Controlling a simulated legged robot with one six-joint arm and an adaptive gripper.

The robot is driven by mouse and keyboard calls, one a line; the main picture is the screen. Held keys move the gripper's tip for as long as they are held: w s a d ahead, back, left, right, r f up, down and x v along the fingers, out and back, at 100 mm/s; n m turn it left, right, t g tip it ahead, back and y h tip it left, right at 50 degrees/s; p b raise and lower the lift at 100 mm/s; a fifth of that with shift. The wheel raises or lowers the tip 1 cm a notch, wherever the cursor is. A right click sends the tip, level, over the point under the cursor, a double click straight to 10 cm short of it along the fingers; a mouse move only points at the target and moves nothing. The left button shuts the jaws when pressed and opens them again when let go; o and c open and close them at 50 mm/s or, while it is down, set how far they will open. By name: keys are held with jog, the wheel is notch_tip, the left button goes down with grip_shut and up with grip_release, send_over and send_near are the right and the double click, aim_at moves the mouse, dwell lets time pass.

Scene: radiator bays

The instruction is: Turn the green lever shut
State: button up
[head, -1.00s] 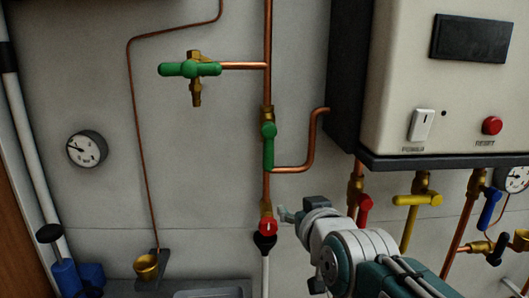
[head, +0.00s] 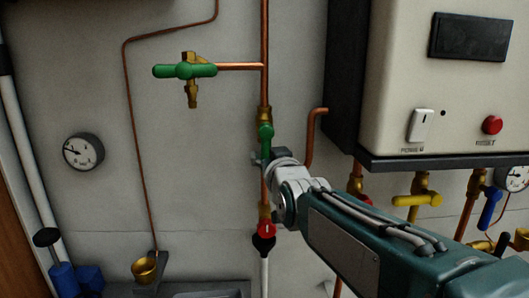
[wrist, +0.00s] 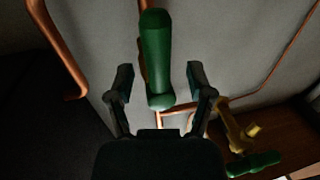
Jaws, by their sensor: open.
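A green lever (head: 265,133) sits on the brass valve of the vertical copper pipe and lies in line with that pipe. Its lower part is hidden behind my gripper (head: 266,158) in the head view. In the wrist view the lever (wrist: 156,55) stands between the two open fingers, with a gap on each side. My gripper is open and holds nothing. A second green handle (head: 185,70), on a brass tap at the upper left, lies crosswise; it also shows at the lower right of the wrist view (wrist: 253,163).
The white boiler (head: 395,80) stands to the right. A red knob (head: 266,229) is on the pipe below the green lever. A yellow lever (head: 417,200) and a blue lever (head: 490,208) hang under the boiler.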

jog(key=shift+w, duration=1)
jog(key=shift+w+a, duration=0.2)
jog(key=shift+w, duration=0.05)
grip_shut()
